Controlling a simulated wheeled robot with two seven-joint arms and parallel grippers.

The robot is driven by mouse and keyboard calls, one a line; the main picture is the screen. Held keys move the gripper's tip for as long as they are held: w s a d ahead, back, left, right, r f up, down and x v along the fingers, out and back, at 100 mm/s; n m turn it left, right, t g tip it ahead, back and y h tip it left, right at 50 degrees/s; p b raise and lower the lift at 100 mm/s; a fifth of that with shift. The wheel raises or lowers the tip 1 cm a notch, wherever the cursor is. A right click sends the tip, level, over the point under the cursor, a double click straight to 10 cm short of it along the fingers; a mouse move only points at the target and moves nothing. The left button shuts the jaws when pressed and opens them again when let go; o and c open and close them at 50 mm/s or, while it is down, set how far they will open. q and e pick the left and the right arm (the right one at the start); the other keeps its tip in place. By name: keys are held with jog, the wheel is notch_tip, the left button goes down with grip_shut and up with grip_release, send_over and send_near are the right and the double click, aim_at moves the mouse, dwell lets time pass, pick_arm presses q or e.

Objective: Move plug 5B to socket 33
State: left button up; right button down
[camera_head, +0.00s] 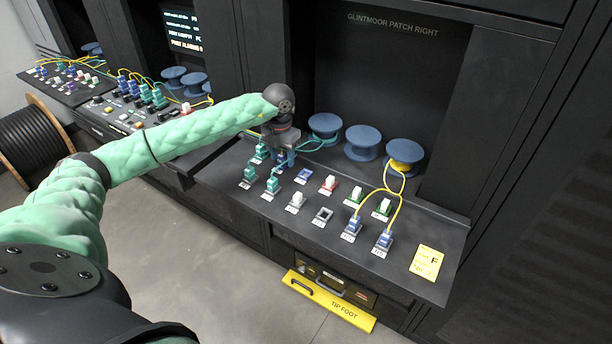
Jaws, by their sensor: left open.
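The right patch shelf (436,262) carries rows of small sockets and plugs. Their labels are too small to read, so I cannot tell which is plug 5B or socket 33. Teal plugs (272,184) stand at the shelf's left end, and two blue plugs (384,239) with yellow cables stand at its front right. A grey square socket (322,215) in the front row looks empty. A blue socket (304,176) sits behind it. My left gripper (283,156) is open, pointing down among the back-left plugs. It partly hides what is below it.
Blue cable spools (362,142) stand at the back of the shelf. A yellow tag (426,262) lies at its right end. A yellow "TIP FOOT" bar (330,301) is low in front. Other plug panels (125,118) line the left. The floor in front is clear.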

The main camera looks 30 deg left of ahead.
aim_at(282, 154)
pick_arm(q)
grip_shut()
dwell(0.3)
jog(key=shift+r, duration=0.15)
jog(key=shift+r+p, duration=0.7)
jog(key=shift+r, duration=2.15)
